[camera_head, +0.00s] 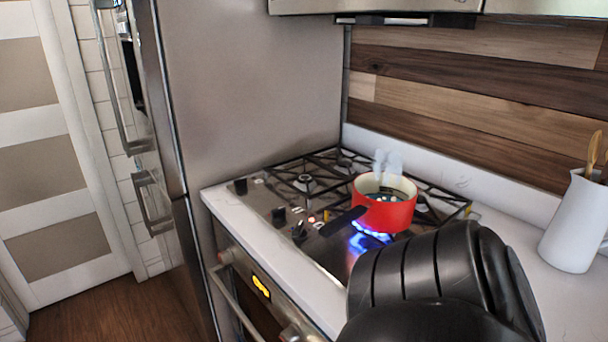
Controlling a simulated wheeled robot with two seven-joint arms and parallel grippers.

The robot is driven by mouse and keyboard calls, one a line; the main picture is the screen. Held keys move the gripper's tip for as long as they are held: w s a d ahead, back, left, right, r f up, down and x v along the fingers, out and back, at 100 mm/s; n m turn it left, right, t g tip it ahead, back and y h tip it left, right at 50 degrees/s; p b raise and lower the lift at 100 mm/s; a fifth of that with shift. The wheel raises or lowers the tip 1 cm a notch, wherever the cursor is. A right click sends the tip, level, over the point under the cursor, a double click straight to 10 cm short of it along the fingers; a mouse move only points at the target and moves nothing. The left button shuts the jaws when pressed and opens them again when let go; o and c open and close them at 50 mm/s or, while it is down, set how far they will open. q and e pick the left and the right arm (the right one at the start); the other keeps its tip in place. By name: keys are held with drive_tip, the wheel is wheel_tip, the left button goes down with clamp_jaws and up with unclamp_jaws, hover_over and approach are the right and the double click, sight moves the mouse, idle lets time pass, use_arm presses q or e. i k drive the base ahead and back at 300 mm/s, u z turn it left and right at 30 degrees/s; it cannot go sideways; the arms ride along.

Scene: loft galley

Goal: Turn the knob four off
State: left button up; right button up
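Black knobs run along the front left edge of the gas cooktop (262,190): a far knob (240,186), a middle knob (278,215) and a nearer knob (299,231). A small red light glows beside the nearer knob. I cannot tell which one is knob four, and my arm may hide more of the row. A blue flame (372,236) burns under a red pot (385,208), whose dark handle points toward the knobs. A black arm link of mine fills the lower right and covers the near cooktop. Neither gripper shows.
The pot steams. A white jug (575,222) with wooden utensils stands on the right counter. A tall steel fridge (250,80) borders the cooktop at the far left. An oven with a bar handle (236,305) and a lit display (261,287) is below. Floor at left is clear.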

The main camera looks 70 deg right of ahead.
sight(299, 233)
drive_tip(key=u, duration=1.25)
drive_tip(key=i, duration=0.55)
drive_tip(key=z, duration=4.15)
